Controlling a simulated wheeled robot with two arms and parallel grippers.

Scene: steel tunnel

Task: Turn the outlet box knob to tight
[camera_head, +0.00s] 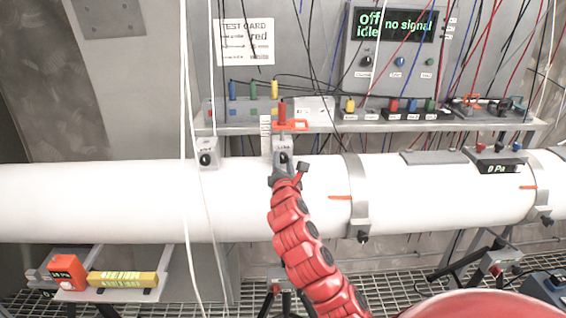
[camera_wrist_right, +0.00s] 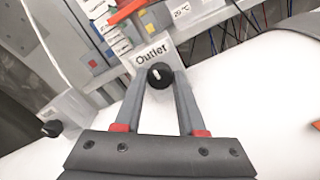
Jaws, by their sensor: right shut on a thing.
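The outlet box (camera_wrist_right: 150,52), a small grey box with an "Outlet" label, sits on top of the white pipe; it is also in the head view (camera_head: 283,144). Its round black knob (camera_wrist_right: 160,73) has a white mark pointing roughly up toward the label in the right wrist view. My right gripper (camera_head: 284,164) is at the front of the box. In the wrist view its two grey fingers (camera_wrist_right: 159,83) are on either side of the knob, shut on it. My left gripper is not in view.
A similar box (camera_head: 207,149) with a black knob stands left of the outlet box. A red-handled valve (camera_head: 290,125) rises just above it. White cables hang at the left. A shelf (camera_head: 400,126) with coloured connectors runs behind the white pipe (camera_head: 90,195). The display (camera_head: 398,23) reads "off", "idle", "no signal".

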